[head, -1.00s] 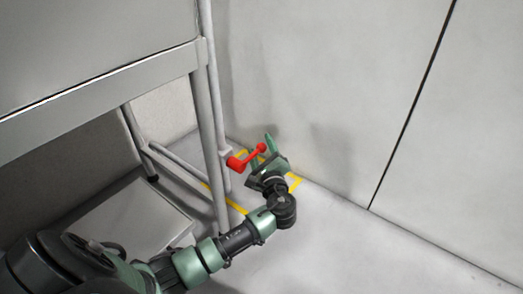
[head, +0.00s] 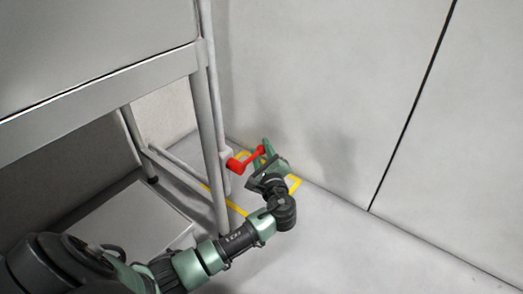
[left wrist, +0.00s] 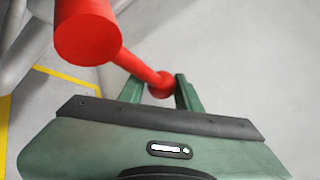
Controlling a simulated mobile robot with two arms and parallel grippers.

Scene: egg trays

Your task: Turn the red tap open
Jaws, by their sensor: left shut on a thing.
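The red tap (head: 238,166) sits on a grey vertical pipe beside the metal table's leg. Its lever slants up to the right and ends in a round knob. My left gripper (head: 264,151) is at the knob end of the lever, shut on it. In the left wrist view the tap's round body (left wrist: 86,32) is large at the upper left, and the lever runs down to the knob (left wrist: 161,86), between the two green fingers of the left gripper (left wrist: 160,92). My right gripper is in neither view.
A grey wall (head: 340,90) rises behind the tap. Yellow tape (head: 236,207) marks the floor below. Floor at the lower right is clear.

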